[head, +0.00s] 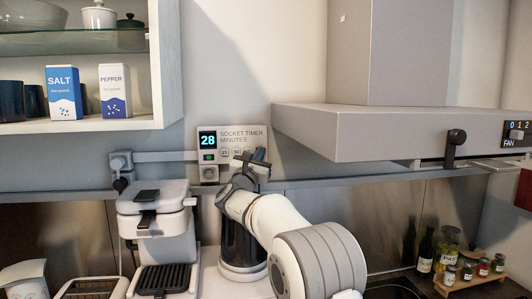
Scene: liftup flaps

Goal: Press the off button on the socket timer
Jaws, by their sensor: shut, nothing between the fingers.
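The socket timer (230,133) is a white wall panel labelled "SOCKET TIMER MINUTES". Its display (208,140) reads 28. A small green-lit element (208,156) sits below the display, with small buttons marked like 15 and 30 to its right. A round socket (210,173) is at the panel's lower left. My gripper (258,157) is shut and empty, in front of the panel's lower right part. It covers that part, so I cannot make out an off button there. I cannot tell whether the gripper touches the panel.
A coffee machine (160,220) stands left of my arm. A range hood (360,135) juts out to the right, with a fan switch (516,134). Open shelves (90,128) hold salt and pepper boxes at upper left. Bottles and jars (449,273) stand at lower right.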

